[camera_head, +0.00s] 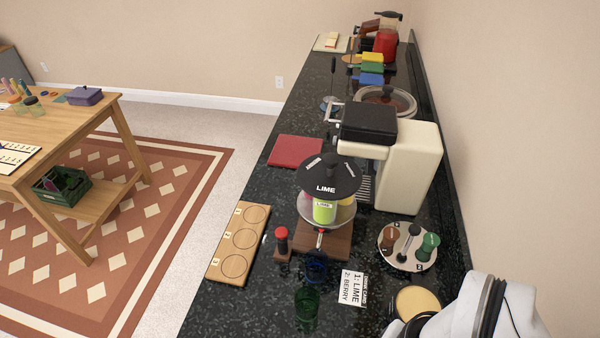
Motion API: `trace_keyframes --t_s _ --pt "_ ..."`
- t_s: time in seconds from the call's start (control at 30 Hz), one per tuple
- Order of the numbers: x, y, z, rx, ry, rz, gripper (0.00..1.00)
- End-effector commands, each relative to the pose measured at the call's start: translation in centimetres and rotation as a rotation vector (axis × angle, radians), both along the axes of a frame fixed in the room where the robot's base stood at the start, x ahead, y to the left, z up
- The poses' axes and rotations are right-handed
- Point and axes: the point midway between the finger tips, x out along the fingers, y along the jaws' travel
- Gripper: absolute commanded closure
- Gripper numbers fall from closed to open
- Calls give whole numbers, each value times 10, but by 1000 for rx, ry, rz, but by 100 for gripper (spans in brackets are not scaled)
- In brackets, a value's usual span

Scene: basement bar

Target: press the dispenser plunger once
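The dispenser (329,180) stands on the dark counter, with a black domed top marked LIME and a lime-green labelled container (323,211) showing under it. Its wooden base (333,246) carries a small red-tipped spout at the front. A dark post with a red cap (282,237), which looks like the plunger, stands at the base's left and appears raised. A blue ring-like holder or cup (317,266) is in front of the base. A white part of my arm shows at the bottom right; my gripper's fingertips are not visible.
A card reading 1: LIME, 2: BERRY (351,287) lies right of a green glass (306,309). A wooden board with numbered circles (238,244) is at left. A round caddy (406,247) and a cream coffee machine (409,165) stand right and behind.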

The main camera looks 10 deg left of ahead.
Motion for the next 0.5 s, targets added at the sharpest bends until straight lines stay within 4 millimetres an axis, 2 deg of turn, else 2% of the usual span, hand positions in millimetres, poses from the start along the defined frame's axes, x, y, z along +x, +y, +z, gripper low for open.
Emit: trace_keyframes --t_s 0.03,0.2,0.27,0.5 --pt "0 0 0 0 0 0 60" --pt "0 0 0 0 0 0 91" --pt "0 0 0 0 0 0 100" --pt "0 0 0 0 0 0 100"
